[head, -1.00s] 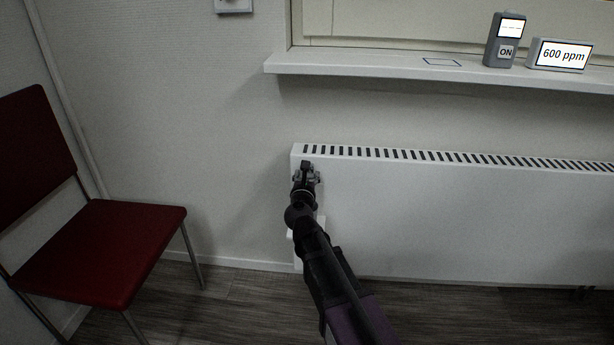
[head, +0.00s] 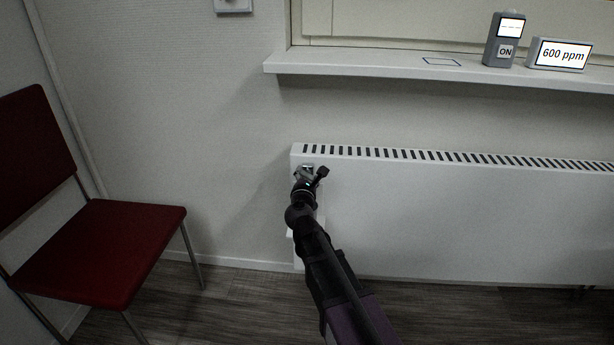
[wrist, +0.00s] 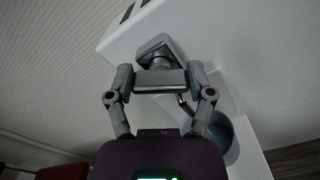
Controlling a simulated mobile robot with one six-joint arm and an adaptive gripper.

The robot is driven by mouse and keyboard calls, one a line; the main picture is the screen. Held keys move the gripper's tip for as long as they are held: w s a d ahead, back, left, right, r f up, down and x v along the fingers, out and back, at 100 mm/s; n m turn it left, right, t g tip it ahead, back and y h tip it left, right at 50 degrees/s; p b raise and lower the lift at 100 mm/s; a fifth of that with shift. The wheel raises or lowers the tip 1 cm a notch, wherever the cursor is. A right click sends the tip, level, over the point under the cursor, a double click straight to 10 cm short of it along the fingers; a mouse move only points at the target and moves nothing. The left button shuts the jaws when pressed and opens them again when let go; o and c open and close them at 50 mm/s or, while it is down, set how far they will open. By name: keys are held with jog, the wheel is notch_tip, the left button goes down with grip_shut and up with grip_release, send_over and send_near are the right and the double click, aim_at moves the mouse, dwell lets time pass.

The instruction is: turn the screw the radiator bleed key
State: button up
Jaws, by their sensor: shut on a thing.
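My gripper (head: 311,175) is at the upper left end of the white radiator (head: 450,210), and my arm hides much of that corner. In the wrist view my gripper (wrist: 163,84) is shut, with a finger at each end of the grey crossbar of the bleed key (wrist: 160,76). The key's grey body reaches away from me to a grey fitting (wrist: 153,47) at the radiator end. The screw itself is hidden behind the key, so I cannot tell how far it is turned.
A blue-grey cup (wrist: 222,135) is close to the right of my gripper, low beside the radiator. A white sill (head: 370,65) overhangs above, with a grey meter (head: 504,42) and a display reading 600 ppm (head: 560,54). A red chair (head: 100,245) stands left.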

jog(key=m, duration=0.4)
jog(key=shift+w+m, duration=0.1)
jog(key=shift+m, duration=0.2)
jog(key=m, duration=0.3)
jog(key=shift+f+m, duration=0.1)
jog(key=shift+m, duration=0.2)
jog(key=m, duration=0.3)
jog(key=shift+m, duration=0.3)
jog(key=shift+f+m, duration=0.1)
jog(key=shift+m, duration=1.9)
jog(key=o, duration=1.1)
jog(key=s, duration=1.2)
jog(key=shift+a, duration=0.15)
